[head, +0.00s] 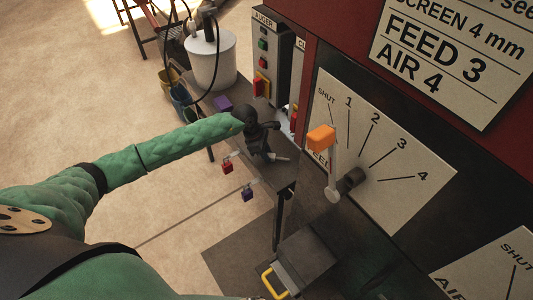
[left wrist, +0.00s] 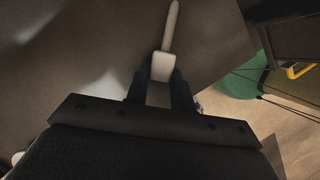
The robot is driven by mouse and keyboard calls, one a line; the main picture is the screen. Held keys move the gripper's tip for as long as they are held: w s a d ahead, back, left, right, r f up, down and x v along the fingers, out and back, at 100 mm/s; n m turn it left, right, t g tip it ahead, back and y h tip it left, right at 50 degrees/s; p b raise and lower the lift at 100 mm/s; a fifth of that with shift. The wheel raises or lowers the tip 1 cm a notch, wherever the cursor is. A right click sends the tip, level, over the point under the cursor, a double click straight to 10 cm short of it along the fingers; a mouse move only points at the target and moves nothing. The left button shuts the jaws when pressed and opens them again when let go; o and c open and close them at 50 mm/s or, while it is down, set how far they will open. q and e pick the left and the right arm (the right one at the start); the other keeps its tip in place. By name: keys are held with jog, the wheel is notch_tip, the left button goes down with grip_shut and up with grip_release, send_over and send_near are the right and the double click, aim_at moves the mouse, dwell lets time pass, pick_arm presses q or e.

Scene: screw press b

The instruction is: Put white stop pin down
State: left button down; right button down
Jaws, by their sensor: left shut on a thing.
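The white stop pin (left wrist: 169,32) shows in the left wrist view, with a pale block-shaped head and a thin shaft pointing away from me. My left gripper (left wrist: 160,82) is shut on the pin's head. In the head view my left gripper (head: 266,150) is over the dark bench (head: 258,192), and a small white end of the pin (head: 281,158) shows beside the fingers. I cannot tell whether the pin touches the bench top. My right gripper is in neither view.
A feed dial (head: 375,150) with an orange-handled lever (head: 322,138) stands right of the gripper. A red padlock (head: 228,166) and a blue padlock (head: 248,193) hang at the bench's front. A purple block (head: 223,103) and a white bucket (head: 212,60) are behind.

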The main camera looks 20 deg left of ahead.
pick_arm(q)
jog(key=c, duration=1.2)
grip_release()
jog(key=shift+f, duration=0.1)
jog(key=shift+r, duration=0.25)
jog(key=p+v, duration=0.1)
jog(key=v, duration=0.3)
jog(key=shift+a+r, duration=0.15)
jog(key=shift+r, duration=0.05)
jog(key=p+v, duration=0.1)
jog(key=v, duration=0.6)
jog(key=shift+a+r, duration=0.1)
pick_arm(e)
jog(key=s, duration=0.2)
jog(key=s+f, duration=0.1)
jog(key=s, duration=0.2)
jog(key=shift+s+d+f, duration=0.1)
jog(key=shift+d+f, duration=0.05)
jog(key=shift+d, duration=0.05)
